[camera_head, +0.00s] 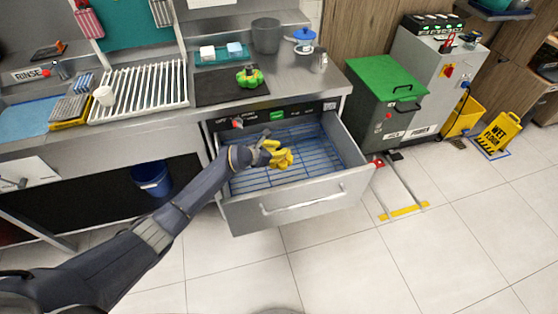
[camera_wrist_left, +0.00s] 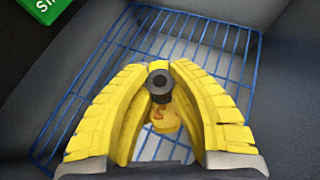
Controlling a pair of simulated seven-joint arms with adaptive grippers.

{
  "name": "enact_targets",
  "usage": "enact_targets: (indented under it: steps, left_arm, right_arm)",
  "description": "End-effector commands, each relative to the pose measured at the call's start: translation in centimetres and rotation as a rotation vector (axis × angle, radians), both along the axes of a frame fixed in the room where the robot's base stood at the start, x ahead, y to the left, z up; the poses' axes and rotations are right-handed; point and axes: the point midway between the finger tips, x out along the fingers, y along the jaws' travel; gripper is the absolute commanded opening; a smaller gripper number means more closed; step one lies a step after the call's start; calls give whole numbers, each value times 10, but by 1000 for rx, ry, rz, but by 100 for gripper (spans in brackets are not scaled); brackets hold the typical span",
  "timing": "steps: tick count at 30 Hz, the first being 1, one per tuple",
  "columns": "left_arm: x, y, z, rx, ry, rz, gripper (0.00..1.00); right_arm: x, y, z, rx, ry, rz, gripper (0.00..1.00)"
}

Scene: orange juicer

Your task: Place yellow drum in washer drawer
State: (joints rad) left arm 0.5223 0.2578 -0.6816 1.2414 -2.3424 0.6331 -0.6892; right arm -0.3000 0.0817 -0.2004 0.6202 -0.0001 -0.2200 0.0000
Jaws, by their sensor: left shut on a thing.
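The washer drawer (camera_head: 298,199) is pulled open below the counter, with a blue wire rack (camera_head: 313,146) inside. My left gripper (camera_head: 276,154) is over the rack, towards the drawer's left side. In the left wrist view its two ridged yellow fingers (camera_wrist_left: 160,75) are closed on the yellow drum (camera_wrist_left: 166,119). The drum's dark round hub shows between the fingertips, and a yellow part shows behind it. The fingers hide much of the drum. The blue rack is beneath it; I cannot tell whether they touch. My right gripper is not in view.
A green juicer part (camera_head: 249,77) lies on a dark mat on the counter above the drawer. A green-lidded bin (camera_head: 386,80) stands right of the drawer. A blue bucket (camera_head: 152,178) is under the counter. The rack's right part is empty.

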Motion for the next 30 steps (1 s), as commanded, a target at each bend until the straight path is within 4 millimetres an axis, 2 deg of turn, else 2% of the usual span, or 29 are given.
enact_targets:
  steps: [3,10,19,30]
  left_arm:
    - [0,0,-13,-1,1,0,0]
    - [0,0,-24,-1,-1,0,0]
    - [1,0,-54,-2,1,1,0]
    - [0,0,-59,0,-2,0,0]
  right_arm:
    - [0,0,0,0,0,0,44]
    - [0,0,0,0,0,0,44]
    - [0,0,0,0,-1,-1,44]
    - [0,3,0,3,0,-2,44]
